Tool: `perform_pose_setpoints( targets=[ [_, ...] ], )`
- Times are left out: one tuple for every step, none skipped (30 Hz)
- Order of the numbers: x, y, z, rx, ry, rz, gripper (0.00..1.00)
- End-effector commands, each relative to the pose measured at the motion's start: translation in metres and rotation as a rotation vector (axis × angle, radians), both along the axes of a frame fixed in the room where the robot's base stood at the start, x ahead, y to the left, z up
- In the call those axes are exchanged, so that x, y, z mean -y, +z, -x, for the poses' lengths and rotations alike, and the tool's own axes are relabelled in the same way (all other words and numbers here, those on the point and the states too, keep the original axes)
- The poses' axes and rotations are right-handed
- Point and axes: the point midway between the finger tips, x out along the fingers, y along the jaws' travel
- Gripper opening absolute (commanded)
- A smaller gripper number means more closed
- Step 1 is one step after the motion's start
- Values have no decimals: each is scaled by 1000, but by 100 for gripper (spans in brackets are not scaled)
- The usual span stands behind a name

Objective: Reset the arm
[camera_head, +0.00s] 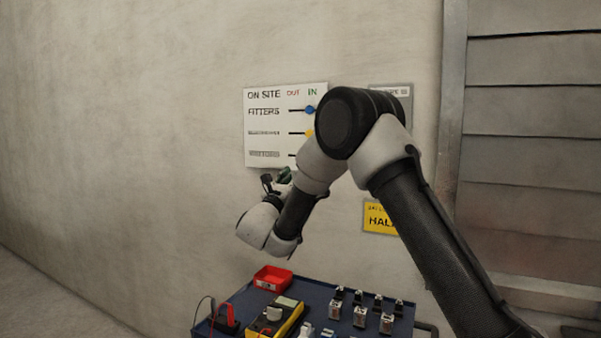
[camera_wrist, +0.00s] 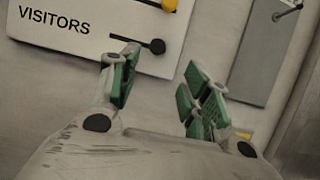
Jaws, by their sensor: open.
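My gripper (camera_wrist: 158,92) shows in the wrist view with its two green-padded fingers spread apart and nothing between them. In the head view my gripper (camera_head: 277,180) is small and partly hidden behind my wrist, in front of the wall and above the blue cart. My arm is bent, with its elbow high in front of the sign board. In the wrist view the fingers point toward the lower part of the board, near the VISITORS row and its dark knob (camera_wrist: 157,46).
The white ON SITE board (camera_head: 268,122) hangs on the wall, partly hidden by my arm. A yellow sign (camera_head: 378,218) is behind my arm. Below, the blue cart top (camera_head: 317,296) carries a red bin (camera_head: 272,279), a yellow meter (camera_head: 287,321) and several small parts. The left wall is clear.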

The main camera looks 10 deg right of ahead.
Motion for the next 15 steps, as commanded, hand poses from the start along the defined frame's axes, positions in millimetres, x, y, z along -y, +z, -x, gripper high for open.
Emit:
perform_pose_setpoints(
  targets=[
    [-1, -1, 2, 0, 0, 0, 47],
    [-2, -1, 2, 0, 0, 0, 47],
    [-2, -1, 3, 0, 0, 0, 47],
    [-2, -1, 3, 0, 0, 0, 47],
    [-2, -1, 3, 0, 0, 0, 47],
    [-2, -1, 3, 0, 0, 0, 47],
    [-2, -1, 3, 0, 0, 0, 47],
    [-2, -1, 3, 0, 0, 0, 47],
    [-2, -1, 3, 0, 0, 0, 47],
    [-2, -1, 3, 1, 0, -1, 47],
    [-2, -1, 3, 3, 2, -4, 47],
    [-2, -3, 2, 8, 12, -21, 47],
    [0, -7, 0, 2, 16, -50, 47],
    [7, -14, -1, -9, 5, -87, 47],
    [17, -25, 0, -29, -20, -136, 47]
  ],
)
